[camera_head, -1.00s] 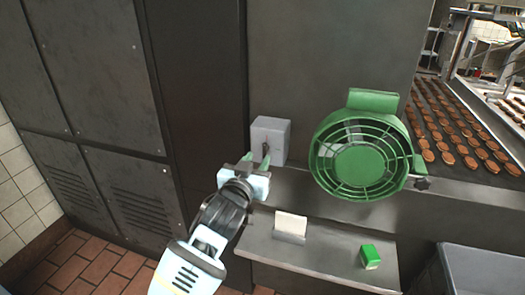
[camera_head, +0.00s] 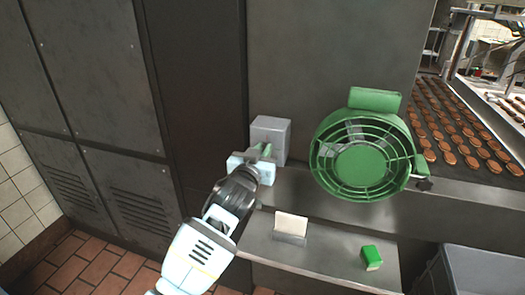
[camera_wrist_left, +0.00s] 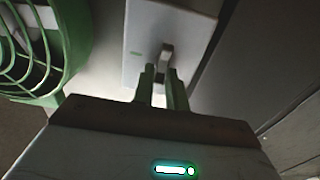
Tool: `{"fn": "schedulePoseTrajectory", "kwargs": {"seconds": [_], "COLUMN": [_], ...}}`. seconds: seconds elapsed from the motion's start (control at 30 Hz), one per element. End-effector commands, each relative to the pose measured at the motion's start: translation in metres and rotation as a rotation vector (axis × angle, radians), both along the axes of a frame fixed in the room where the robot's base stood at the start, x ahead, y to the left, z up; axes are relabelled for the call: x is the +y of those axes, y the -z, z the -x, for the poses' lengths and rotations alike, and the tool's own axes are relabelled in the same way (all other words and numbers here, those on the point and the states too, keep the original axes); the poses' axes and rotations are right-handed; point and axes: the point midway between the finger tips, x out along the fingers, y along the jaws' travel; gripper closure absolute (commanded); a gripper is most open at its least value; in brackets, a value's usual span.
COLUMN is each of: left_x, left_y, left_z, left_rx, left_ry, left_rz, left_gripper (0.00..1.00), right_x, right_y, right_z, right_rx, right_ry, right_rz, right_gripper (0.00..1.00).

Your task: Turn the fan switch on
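The grey switch box (camera_head: 270,137) is fixed to the dark wall left of the green fan (camera_head: 358,160). In the left wrist view, the box's pale face (camera_wrist_left: 150,28) carries a small grey lever (camera_wrist_left: 166,55) and a small green mark. My left gripper (camera_head: 262,150) is right at the front of the box. Its two green fingers (camera_wrist_left: 163,78) stand close together with a narrow gap, their tips by the lever's lower end. I cannot tell whether they touch or grip it. The lever is hidden in the head view. My right gripper is not in view.
A metal shelf (camera_head: 330,262) below holds a white card (camera_head: 291,226) and a small green box (camera_head: 371,257). A conveyor with several brown cookies (camera_head: 470,160) lies at the right. A grey bin (camera_head: 480,272) stands at lower right. Floor at lower left is clear.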

Motion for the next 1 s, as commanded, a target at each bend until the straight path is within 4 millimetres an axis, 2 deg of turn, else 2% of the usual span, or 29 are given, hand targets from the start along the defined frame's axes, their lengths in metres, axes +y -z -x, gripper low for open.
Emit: {"fn": "schedulePoseTrajectory", "kwargs": {"seconds": [0.1, 0.47, 0.67, 1.0], "left_x": [0.000, -0.001, -0.002, -0.005], "left_y": [0.000, -0.001, -0.003, 0.001], "left_z": [0.000, 0.000, 0.001, 0.002], "left_rx": [0.000, -0.015, -0.053, -0.146], "left_ry": [0.000, 0.001, 0.000, 0.001], "left_rz": [0.000, -0.043, -0.155, -0.450], "left_gripper": [1.00, 1.00, 1.00, 1.00], "right_x": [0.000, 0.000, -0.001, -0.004], "right_y": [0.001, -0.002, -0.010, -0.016], "right_z": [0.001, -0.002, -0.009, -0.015], "right_rx": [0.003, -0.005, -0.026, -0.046], "right_ry": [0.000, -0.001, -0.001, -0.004], "right_rz": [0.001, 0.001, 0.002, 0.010], "right_gripper": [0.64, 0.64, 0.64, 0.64]}}
